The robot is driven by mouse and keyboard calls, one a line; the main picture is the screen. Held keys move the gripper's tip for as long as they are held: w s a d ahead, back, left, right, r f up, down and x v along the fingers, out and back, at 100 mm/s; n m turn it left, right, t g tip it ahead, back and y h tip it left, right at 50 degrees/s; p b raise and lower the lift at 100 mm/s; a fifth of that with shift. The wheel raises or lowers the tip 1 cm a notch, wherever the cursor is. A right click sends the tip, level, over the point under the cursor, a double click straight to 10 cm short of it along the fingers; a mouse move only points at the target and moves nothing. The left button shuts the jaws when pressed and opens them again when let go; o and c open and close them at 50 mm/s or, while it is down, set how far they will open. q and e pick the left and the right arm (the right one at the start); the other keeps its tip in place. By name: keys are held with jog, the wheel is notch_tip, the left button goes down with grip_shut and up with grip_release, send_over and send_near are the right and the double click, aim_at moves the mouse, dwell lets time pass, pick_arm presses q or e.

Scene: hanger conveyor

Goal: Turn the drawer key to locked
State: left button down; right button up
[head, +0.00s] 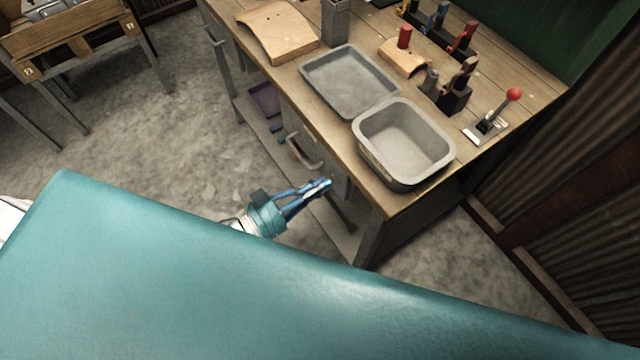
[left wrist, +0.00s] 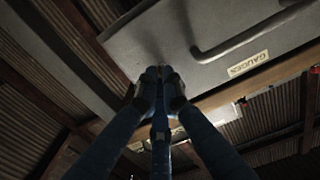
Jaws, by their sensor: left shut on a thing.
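The grey drawer front (left wrist: 190,30) has a bar handle (left wrist: 238,38) and a label reading GAUGES (left wrist: 248,64) in the left wrist view. In the head view the handle (head: 303,152) shows on the bench's front, below the worktop. My left gripper (head: 324,185) is at the drawer front, beside the handle. In the left wrist view its fingertips (left wrist: 158,76) are closed together against the drawer face, shut on the drawer key. The key is hidden between the fingers, so its angle cannot be told. My right gripper is not in view.
The wooden workbench (head: 385,203) holds a shallow grey tray (head: 350,80) and a deeper grey basin (head: 402,143) near its front edge. A red-knobbed lever (head: 513,95) stands at the right. A low shelf (head: 262,118) is under the bench. The floor (head: 190,130) at left is clear.

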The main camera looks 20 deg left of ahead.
pick_arm(q)
jog(key=shift+w+a+r, duration=0.25)
jog(key=shift+w+r, duration=0.1)
jog(key=shift+r, duration=0.05)
jog(key=c, duration=2)
grip_release()
jog(key=shift+f, duration=0.2)
jog(key=shift+s, duration=0.1)
jog(key=shift+f, duration=0.1)
jog(key=shift+s+a, duration=0.1)
jog(key=shift+s, duration=0.15)
jog(key=v, duration=1.1)
jog(key=shift+s+a, duration=0.1)
jog(key=shift+a, duration=0.15)
